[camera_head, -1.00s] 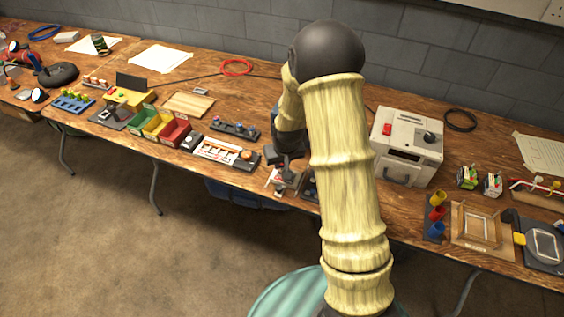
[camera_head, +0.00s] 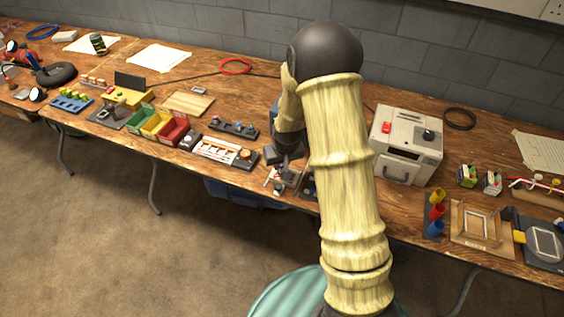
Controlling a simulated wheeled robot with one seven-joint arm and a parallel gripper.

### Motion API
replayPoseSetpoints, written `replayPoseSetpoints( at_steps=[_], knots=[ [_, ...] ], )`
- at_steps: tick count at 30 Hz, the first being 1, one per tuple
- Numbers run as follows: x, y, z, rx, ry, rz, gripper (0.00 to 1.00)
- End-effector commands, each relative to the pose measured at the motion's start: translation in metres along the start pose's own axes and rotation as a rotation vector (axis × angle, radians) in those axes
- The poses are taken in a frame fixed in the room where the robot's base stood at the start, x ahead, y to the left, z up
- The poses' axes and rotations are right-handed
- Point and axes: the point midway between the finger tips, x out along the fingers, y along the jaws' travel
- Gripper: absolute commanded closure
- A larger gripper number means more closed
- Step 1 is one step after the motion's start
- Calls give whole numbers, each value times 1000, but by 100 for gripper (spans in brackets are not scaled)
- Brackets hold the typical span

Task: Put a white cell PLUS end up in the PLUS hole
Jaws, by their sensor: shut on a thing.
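My gripper (camera_head: 281,175) is at the front edge of the bench, left of my forearm. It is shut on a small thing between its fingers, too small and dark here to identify. A small patch of white and red shows beside the fingers. A low white tray-like unit (camera_head: 216,150) with a red strip and small round parts lies to the left of my gripper. I cannot make out a PLUS mark or a hole at this size. My arm hides part of the bench just right of the gripper.
A grey-white box with a dial (camera_head: 408,140) stands right of my arm. Green, yellow and red bins (camera_head: 172,131) and a dark rack (camera_head: 234,129) stand to the left. Colored cups (camera_head: 436,212) and a wooden frame (camera_head: 480,226) are at right. A wooden board (camera_head: 187,104) lies behind.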

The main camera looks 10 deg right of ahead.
Motion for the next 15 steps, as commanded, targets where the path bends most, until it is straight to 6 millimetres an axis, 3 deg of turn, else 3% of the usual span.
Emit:
replayPoseSetpoints(
  at_steps=[15],
  knots=[
    [7, 3, 2, 4, 0, 1, 100]
  ],
)
